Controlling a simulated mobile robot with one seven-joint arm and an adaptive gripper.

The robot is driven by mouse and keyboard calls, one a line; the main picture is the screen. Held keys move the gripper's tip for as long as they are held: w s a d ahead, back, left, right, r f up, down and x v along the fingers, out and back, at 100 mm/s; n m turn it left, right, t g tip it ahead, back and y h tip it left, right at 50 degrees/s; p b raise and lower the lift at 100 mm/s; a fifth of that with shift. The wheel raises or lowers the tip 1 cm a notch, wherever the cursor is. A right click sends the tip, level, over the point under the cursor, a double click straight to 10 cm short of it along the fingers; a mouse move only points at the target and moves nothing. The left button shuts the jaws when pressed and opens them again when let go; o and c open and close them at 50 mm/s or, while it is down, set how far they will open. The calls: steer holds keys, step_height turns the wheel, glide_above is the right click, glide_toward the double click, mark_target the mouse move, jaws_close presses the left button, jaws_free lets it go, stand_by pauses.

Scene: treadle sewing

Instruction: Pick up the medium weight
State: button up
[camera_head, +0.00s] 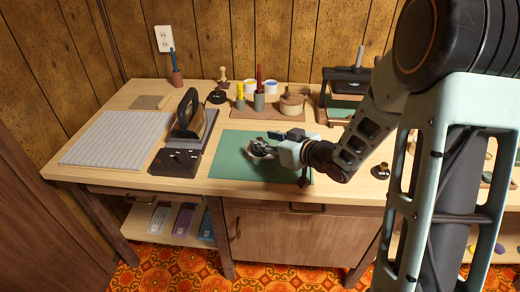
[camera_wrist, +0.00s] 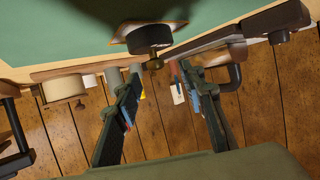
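In the wrist view, a dark round weight (camera_wrist: 150,38) with a small brass knob sits on a thin tan-rimmed base on the green mat. My gripper (camera_wrist: 160,72) is open and empty, with the brass knob showing between its fingertips. In the head view my gripper (camera_head: 262,144) is low over the green mat (camera_head: 232,168) and hides most of this weight. Another dark weight with a brass knob (camera_head: 380,172) stands right of the mat, partly near my arm. A dark round piece (camera_head: 217,97) sits behind the mat. I cannot tell the size order for sure.
An iron (camera_head: 188,115) stands left of the mat, beside a ribbed grey board (camera_head: 112,138). Behind the mat a wooden tray (camera_head: 262,114) holds pots and a lidded jar. A dark press (camera_head: 345,85) stands at the back right.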

mark_target(260, 138)
steer(key=x, duration=0.4)
steer(key=shift+d+f+b, duration=0.25)
steer(key=shift+b, duration=0.05)
jaws_close()
steer(key=shift+r, duration=0.15)
